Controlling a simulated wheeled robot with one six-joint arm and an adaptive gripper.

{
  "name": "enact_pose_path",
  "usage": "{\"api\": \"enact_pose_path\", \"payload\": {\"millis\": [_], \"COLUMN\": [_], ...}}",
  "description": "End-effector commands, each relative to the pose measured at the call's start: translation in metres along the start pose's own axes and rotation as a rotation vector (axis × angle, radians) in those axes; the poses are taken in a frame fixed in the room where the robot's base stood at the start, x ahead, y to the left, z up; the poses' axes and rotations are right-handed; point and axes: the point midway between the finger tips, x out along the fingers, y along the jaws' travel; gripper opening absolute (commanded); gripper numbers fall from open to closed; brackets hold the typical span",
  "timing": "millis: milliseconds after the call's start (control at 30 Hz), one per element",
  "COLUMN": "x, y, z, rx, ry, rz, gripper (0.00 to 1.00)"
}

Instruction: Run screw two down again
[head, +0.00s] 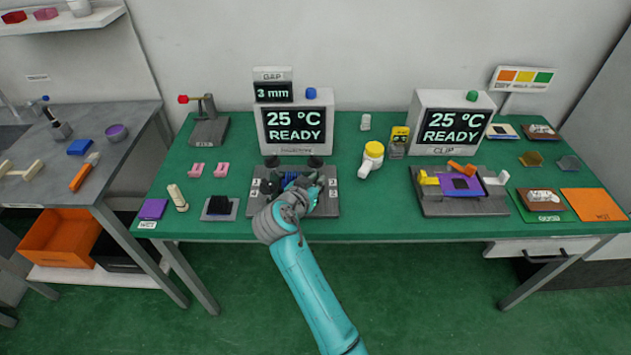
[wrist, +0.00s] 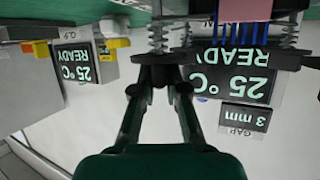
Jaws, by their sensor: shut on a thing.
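The clamp fixture (head: 262,205) stands on the green table in front of the left display, with dark knobs at its back. In the wrist view, two spring-wrapped screws show, one at the left (wrist: 157,36) and one at the right (wrist: 289,36), joined by a dark bar (wrist: 235,58). My gripper (wrist: 162,68) is closed at the screw on the left of that view, at the bar's end. This matches screw two on the fixture's right side. The exact grip is partly hidden. In the head view my gripper (head: 308,188) covers much of the fixture.
The left display (head: 294,125) reads 25 °C READY, with a gap readout (head: 273,92) of 3 mm above it. A second display (head: 451,126) and a clip fixture (head: 425,208) stand at right. The table's front edge is fairly clear.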

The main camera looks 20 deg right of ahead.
Motion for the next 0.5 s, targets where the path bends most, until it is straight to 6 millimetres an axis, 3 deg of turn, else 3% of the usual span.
{"api": "enact_pose_path", "payload": {"millis": [500], "x": [0.0005], "y": [-0.0002], "z": [0.0010], "rx": [0.127], "ry": [-0.003], "rz": [0.315], "gripper": [0.00]}}
